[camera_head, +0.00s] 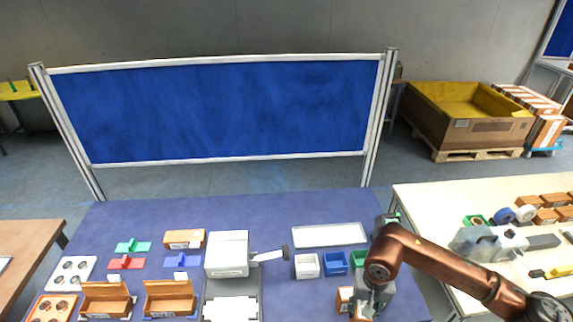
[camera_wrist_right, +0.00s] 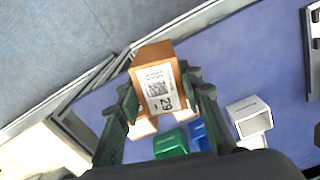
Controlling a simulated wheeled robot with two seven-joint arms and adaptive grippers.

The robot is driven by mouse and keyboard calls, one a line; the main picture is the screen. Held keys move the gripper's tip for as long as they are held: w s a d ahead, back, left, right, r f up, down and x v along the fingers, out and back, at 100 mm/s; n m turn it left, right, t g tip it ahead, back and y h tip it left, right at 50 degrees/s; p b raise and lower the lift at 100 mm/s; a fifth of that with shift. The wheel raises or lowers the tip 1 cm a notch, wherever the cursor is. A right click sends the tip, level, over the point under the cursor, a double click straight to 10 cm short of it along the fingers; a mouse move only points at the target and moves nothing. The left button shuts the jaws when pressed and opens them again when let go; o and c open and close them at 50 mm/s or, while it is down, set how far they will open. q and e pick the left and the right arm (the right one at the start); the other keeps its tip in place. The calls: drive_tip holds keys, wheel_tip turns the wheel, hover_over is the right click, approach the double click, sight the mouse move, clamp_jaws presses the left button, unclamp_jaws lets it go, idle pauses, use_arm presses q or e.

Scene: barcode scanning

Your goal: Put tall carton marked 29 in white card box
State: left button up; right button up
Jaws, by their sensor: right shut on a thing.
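The tall brown carton marked 29 (camera_wrist_right: 155,80) is between the fingers of my right gripper (camera_wrist_right: 163,98) in the right wrist view; its white label with a code faces the camera. In the head view my right gripper (camera_head: 372,298) is at the right front of the blue table, and the carton there is mostly hidden by it. The white card box (camera_head: 307,266) stands open to the left of the gripper, beside the blue box; it also shows in the right wrist view (camera_wrist_right: 251,118). My left gripper is not in view.
A blue box (camera_head: 335,264) and a green box (camera_head: 358,260) stand in a row with the white one. A white tray (camera_head: 329,235) lies behind them. A scanner-like machine (camera_head: 228,254) stands left. Another carton (camera_head: 344,297) stands close beside my right gripper.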

drive_tip(key=shift+a+n, duration=0.25)
drive_tip(key=shift+n, duration=0.55)
